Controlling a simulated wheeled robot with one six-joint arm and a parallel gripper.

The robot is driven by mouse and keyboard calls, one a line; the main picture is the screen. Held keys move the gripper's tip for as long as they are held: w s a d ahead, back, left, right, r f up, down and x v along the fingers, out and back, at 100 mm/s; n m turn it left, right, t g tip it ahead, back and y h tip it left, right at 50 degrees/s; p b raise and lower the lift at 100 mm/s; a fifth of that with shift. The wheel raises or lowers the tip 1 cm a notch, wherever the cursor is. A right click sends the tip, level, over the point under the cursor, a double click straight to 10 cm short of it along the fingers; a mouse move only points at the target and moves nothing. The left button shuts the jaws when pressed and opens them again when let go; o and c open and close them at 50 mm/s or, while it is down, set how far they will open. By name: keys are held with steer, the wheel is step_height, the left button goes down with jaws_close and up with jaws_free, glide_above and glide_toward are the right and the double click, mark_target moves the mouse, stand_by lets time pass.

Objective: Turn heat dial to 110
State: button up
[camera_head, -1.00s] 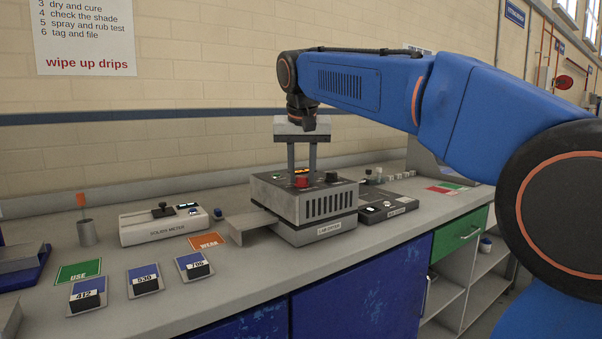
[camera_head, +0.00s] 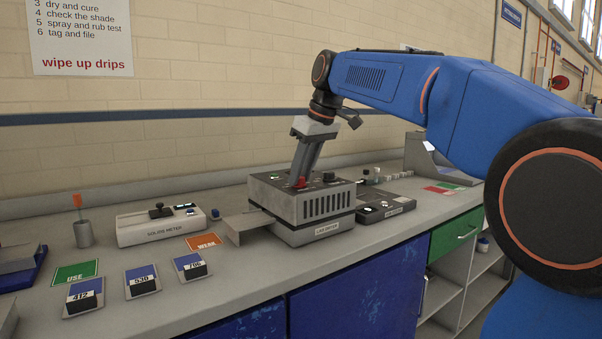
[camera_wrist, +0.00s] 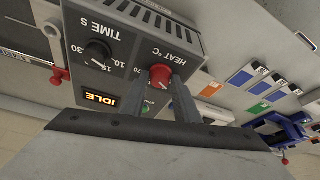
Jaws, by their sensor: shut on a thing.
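The lab stenter dryer (camera_head: 284,206) is a grey box on the bench with a slotted front. Its red heat dial (camera_wrist: 160,76) sits on the top panel beside the "HEAT °C" label, and it also shows in the head view (camera_head: 300,183). My gripper (camera_wrist: 170,84) is shut on the red dial, with its fingers tilted down to it from above. A "70" mark shows next to the dial; the other heat marks are mostly hidden by the fingers. The black time dial (camera_wrist: 98,52) is beside it, and the display (camera_wrist: 100,99) reads "IDLE".
A solids meter (camera_head: 161,224) stands left of the dryer, and a dark flat device (camera_head: 384,207) stands to its right. A metal tray (camera_head: 247,226) juts from the dryer's left side. Several numbered sample cards (camera_head: 142,281) lie at the front left.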

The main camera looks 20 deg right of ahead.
steer(key=shift+n, duration=0.6)
steer(key=shift+g, duration=0.3)
steer(key=shift+f, duration=0.1)
steer(key=o, duration=1)
steer(key=shift+d, duration=0.1)
steer(key=v, duration=1.7)
steer(key=shift+s+d, duration=0.15)
steer(key=shift+d, duration=0.15)
